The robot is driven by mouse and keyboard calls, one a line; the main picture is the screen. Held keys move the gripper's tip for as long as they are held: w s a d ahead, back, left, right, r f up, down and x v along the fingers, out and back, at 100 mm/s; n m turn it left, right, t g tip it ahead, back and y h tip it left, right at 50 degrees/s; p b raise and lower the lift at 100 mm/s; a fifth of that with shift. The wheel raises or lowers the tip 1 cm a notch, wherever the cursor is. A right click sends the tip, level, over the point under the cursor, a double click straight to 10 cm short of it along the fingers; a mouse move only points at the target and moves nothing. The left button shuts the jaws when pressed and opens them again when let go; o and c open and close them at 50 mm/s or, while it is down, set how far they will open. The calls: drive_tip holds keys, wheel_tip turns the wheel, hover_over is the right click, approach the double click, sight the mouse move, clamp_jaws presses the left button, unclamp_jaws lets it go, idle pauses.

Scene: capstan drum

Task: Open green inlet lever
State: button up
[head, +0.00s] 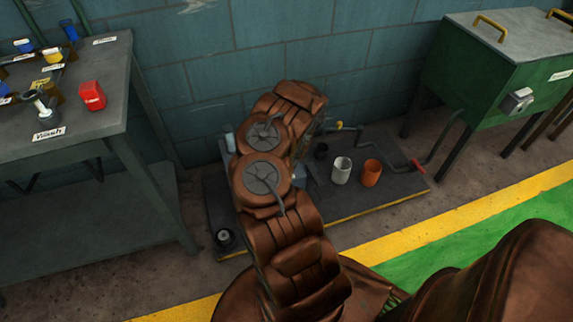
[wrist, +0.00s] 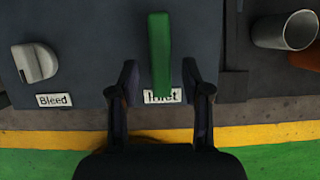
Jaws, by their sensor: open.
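The green inlet lever (wrist: 160,58) shows in the wrist view as an upright bar on a dark grey panel (wrist: 90,65). Its lower end partly covers the white "Inlet" label (wrist: 174,95). My gripper (wrist: 160,78) is open, with one finger on each side of the lever's lower part and a visible gap on both sides. I cannot tell how far the fingertips are from the panel. In the head view my brown arm hides the lever and the gripper.
A grey-white "Bleed" knob (wrist: 36,62) is left of the lever. A white cup (head: 341,171) and an orange cup (head: 371,173) stand right of my arm on the dark base plate (head: 400,188). A workbench (head: 100,128) is at left, a green cabinet (head: 470,85) at right.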

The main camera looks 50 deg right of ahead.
drive_tip(key=v, duration=1.2)
idle(0.3)
drive_tip(key=shift+d, duration=0.1)
idle(0.4)
